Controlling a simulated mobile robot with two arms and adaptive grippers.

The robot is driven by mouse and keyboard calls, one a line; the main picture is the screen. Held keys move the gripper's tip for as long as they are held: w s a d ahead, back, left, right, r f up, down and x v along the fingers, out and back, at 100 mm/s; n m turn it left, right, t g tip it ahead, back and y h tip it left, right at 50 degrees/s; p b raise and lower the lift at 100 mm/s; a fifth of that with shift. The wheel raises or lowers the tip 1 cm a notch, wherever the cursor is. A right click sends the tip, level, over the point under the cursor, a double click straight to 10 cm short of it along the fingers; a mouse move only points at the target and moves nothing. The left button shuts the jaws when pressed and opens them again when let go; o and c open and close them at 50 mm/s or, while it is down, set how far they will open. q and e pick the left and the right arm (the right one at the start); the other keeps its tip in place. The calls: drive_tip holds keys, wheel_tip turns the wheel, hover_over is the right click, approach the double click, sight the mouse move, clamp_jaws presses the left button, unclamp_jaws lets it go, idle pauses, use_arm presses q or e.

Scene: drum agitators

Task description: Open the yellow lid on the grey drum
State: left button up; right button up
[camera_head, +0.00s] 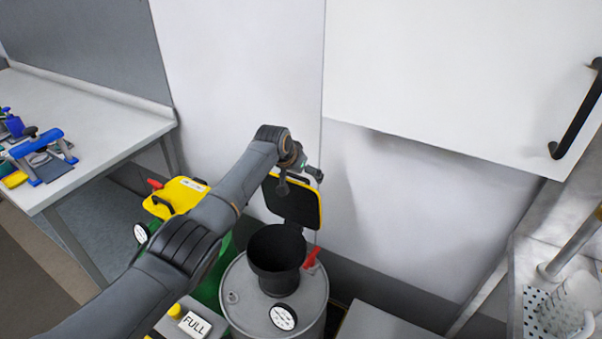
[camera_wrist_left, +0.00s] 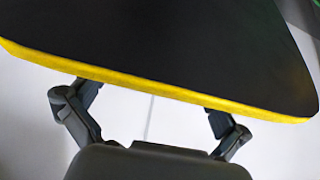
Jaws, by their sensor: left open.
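The grey drum (camera_head: 314,300) stands at the lower middle of the head view, with a black funnel (camera_head: 277,262) on top. Its yellow lid (camera_head: 294,204) stands upright behind the funnel, open, with its black underside facing the camera. My left gripper (camera_head: 303,176) is at the lid's top edge, open. In the left wrist view the lid's dark face and yellow rim (camera_wrist_left: 150,86) fill the upper part, and the spread fingers of the gripper (camera_wrist_left: 150,112) show below the rim. Whether they touch the lid I cannot tell. My right gripper is out of view.
A green drum with a shut yellow lid (camera_head: 176,196) stands left, partly behind my left arm. A red lever (camera_head: 311,257) and a gauge (camera_head: 283,317) sit on the grey drum. A white wall is close behind. A workbench (camera_head: 100,118) is left, a sink (camera_head: 530,270) right.

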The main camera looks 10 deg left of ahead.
sight(288, 180)
use_arm(q)
drive_tip(key=shift+r, duration=0.2)
drive_tip(key=v, duration=1.1)
drive_tip(key=shift+s+a+r, duration=0.15)
drive_tip(key=shift+s, duration=0.1)
